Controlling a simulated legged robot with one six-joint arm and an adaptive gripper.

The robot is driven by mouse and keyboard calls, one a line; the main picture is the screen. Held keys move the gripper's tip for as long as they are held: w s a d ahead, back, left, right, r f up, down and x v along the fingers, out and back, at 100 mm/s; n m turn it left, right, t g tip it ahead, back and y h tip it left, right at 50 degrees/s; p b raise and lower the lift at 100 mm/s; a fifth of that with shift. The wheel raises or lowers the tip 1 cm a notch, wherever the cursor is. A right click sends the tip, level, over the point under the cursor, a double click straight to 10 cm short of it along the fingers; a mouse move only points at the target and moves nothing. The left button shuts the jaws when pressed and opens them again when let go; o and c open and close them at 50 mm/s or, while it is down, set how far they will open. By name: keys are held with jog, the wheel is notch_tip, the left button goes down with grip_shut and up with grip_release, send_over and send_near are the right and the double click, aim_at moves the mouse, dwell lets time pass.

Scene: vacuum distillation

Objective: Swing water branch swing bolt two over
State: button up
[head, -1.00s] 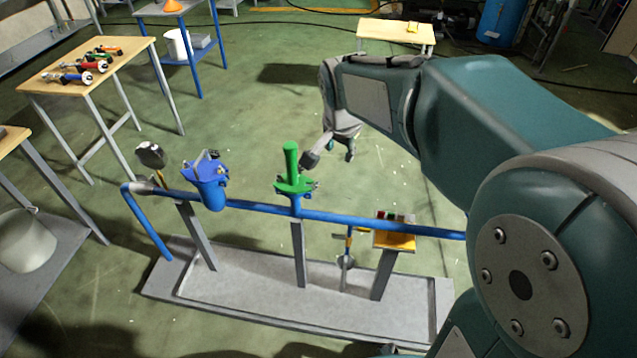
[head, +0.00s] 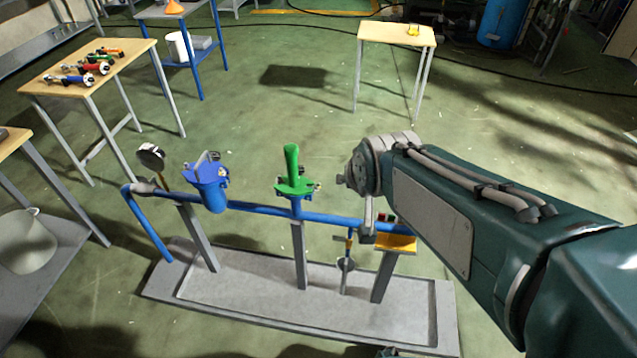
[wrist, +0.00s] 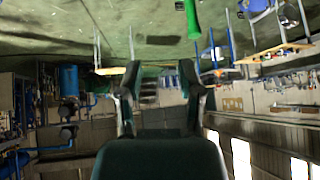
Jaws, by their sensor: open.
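The blue water branch pipe (head: 255,207) runs low across a grey tray. A blue housing (head: 210,190) sits on it at left, with small metal fittings around its top. A green part with an upright handle (head: 292,170) stands mid-pipe, also ringed by small fittings. Which fitting is swing bolt two I cannot tell. My gripper (wrist: 158,80) is open and empty in the wrist view. In the head view its end is mostly hidden by my wrist, right of the green part and apart from it. The green handle shows at the wrist view's top edge (wrist: 193,18).
A gauge (head: 151,156) stands at the pipe's left end. The grey tray (head: 300,300) is bare in front. Left, a wooden table (head: 60,88) holds coloured tools. Open floor lies behind the pipe.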

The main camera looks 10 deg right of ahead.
aim_at(319, 184)
jog(key=w+f+m+t, duration=0.1)
jog(key=w+f+t, duration=0.4)
jog(key=w+f, duration=1)
notch_tip(319, 184, down, 15)
jog(key=w+m+t+y, duration=0.1)
jog(key=m+t, duration=0.1)
jog(key=t, duration=0.3)
jog(key=w, duration=1.1)
jog(key=shift+a+r, duration=0.2)
jog(key=shift+a, duration=0.05)
jog(key=shift+s, duration=0.1)
grip_shut()
